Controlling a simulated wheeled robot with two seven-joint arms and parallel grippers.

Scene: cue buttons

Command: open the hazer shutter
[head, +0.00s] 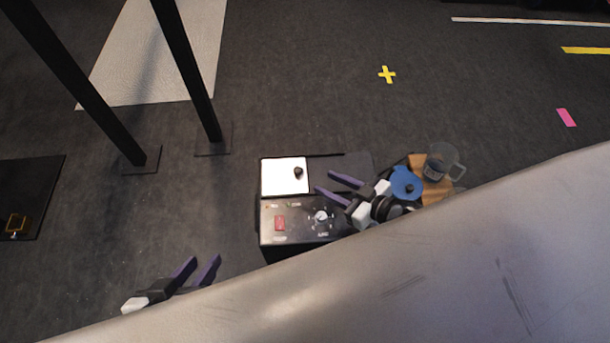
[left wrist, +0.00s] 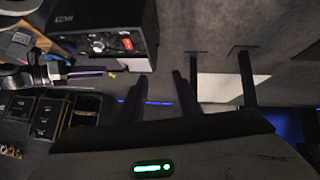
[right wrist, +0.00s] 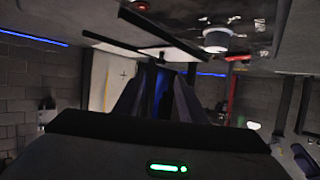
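The hazer is a black box (head: 268,238) with a control panel bearing a red switch (head: 280,223) and a round pale dial (head: 321,216). A white plate with a black knob (head: 298,172), seemingly the shutter, lies flat on its top at the left. The hazer also shows in the left wrist view (left wrist: 83,22). My right gripper (head: 326,183) is over the hazer's right part, right of the knob, open and empty; whether it touches anything is unclear. My left gripper (head: 204,262) is open and empty, left of and below the hazer in the head view.
Right of the hazer, a wooden board (head: 439,188) holds a clear mug (head: 438,163); a blue round item (head: 405,180) is beside it. Black posts (head: 190,75) stand at the left. A large pale surface (head: 480,260) fills the lower right. Open floor lies beyond the hazer.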

